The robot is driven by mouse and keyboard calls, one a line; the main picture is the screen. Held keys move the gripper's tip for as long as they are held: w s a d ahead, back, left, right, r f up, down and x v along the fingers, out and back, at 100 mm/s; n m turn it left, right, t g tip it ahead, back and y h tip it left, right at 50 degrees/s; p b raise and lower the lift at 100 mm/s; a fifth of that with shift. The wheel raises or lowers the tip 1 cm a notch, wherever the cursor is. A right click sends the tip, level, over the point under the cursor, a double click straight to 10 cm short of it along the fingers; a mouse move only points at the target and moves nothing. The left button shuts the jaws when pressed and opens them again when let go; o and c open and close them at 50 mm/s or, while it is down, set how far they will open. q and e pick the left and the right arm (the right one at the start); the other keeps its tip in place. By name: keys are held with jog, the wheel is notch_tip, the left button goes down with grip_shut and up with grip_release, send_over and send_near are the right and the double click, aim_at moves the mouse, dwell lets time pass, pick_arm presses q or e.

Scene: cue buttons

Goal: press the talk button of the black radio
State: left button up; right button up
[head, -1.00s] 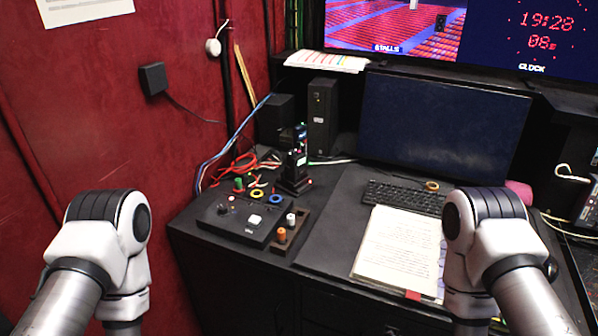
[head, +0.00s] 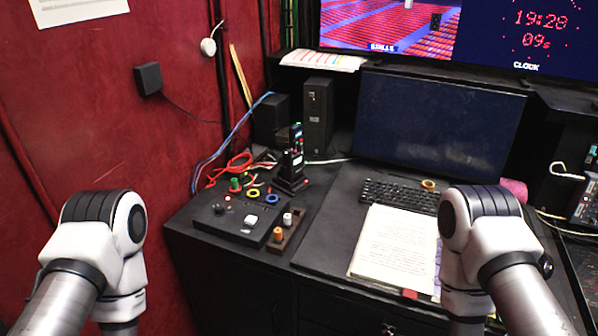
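The black radio (head: 293,161) stands upright in a dark base on the desk, behind the button box. Its small coloured marks show, but I cannot make out the talk button at this size. My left arm comes in at the lower left and my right arm at the lower right. Both arms stay in front of the desk, well apart from the radio. Neither gripper shows in the head view; only the arm links do.
A black box (head: 215,222) with a white button (head: 250,220) sits in front of the radio. A wooden holder (head: 290,238) with orange and white pegs is beside it. Coloured rings, red cables, a keyboard (head: 399,194), an open script (head: 392,243) and a dark monitor (head: 440,122) surround it.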

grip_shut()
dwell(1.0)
